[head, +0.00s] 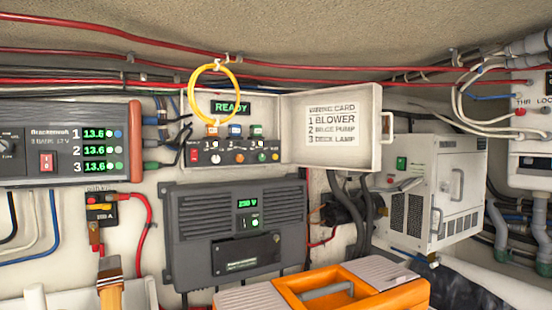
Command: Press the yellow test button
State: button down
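An open control box (259,103) hangs on the back wall, with a green READY display (232,107) at its top. Along its lower strip are a red switch (194,155), a white knob (216,159) and several small round buttons. Small plug-like parts sit above the strip. A yellow cable loop (190,93) hangs in front of the box's left part. My gripper is not in view.
The box's white lid (365,115) stands open to the right, carrying a wiring card. A dark grey unit (190,237) is below, an orange case (390,300) in front. A battery panel (60,174) is left, a white unit (425,165) right. Cables run along the wall.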

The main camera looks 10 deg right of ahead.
aim_at(275, 157)
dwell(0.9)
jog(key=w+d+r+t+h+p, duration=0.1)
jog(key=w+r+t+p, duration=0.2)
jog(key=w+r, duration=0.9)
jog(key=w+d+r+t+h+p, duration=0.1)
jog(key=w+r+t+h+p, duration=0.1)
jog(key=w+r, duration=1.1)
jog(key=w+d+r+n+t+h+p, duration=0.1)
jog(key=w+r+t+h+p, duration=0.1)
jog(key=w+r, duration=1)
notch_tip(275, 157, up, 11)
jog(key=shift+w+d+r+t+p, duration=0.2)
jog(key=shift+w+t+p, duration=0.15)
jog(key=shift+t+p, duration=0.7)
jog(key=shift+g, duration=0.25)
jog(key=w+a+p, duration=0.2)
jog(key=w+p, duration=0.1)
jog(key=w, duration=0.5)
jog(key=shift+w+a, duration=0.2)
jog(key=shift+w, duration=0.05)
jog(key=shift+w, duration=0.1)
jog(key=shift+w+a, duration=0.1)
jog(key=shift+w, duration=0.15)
